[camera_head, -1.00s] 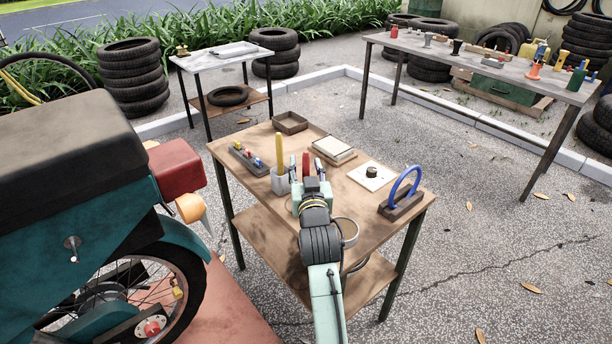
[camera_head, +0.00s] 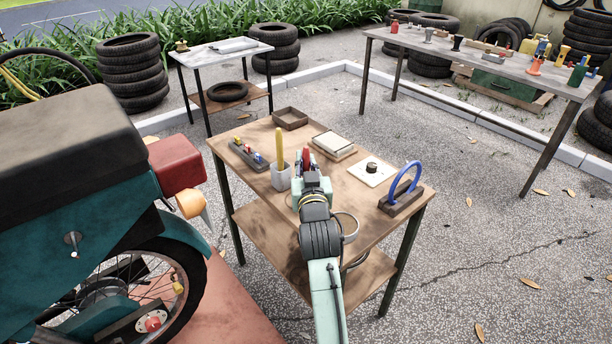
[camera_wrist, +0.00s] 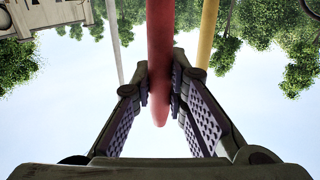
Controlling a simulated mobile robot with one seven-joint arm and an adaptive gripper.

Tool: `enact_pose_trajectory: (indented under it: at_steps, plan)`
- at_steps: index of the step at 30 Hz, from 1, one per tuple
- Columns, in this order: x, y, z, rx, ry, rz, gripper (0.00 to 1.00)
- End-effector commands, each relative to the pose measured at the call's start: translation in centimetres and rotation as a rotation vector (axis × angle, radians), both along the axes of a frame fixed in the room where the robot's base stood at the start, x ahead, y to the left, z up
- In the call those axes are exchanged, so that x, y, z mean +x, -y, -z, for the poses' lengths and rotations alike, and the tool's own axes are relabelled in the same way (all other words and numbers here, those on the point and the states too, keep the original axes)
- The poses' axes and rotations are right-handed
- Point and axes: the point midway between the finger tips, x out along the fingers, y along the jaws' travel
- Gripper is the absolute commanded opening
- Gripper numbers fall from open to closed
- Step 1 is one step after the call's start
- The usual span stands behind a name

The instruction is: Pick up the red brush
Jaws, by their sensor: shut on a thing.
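The red brush (camera_wrist: 160,45) stands upright between the fingers of my gripper (camera_wrist: 161,88) in the wrist view. Both purple-padded fingertips press against its handle from the two sides, and its rounded end extends below the tips. In the head view, only a little of the red brush (camera_head: 306,155) shows at my gripper (camera_head: 307,164); my wrist and arm hide the rest. The light grey cup (camera_head: 281,180) is just left of my gripper, with a yellow handle (camera_head: 279,146) standing up in it. Whether the brush touches the cup is hidden.
On the wooden cart (camera_head: 250,139) stand a dark rack with coloured knobs (camera_head: 247,154), an empty tray (camera_head: 290,118), a pad on a board (camera_head: 334,143), a white plate with a black knob (camera_head: 371,172) and a blue-looped block (camera_head: 402,198). A motorbike (camera_head: 75,150) stands at left.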

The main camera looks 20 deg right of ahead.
Motion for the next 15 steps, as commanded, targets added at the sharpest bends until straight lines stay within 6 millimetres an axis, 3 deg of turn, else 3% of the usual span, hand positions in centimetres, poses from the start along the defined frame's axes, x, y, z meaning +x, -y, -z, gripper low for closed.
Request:
enact_pose_trajectory:
  at_steps: [8,15]
  plan:
    - [0.0,0.0,-0.8,-0.003,0.000,-0.001,0.00]
    - [0.1,-0.2,-4.5,-0.007,0.003,-0.004,0.00]
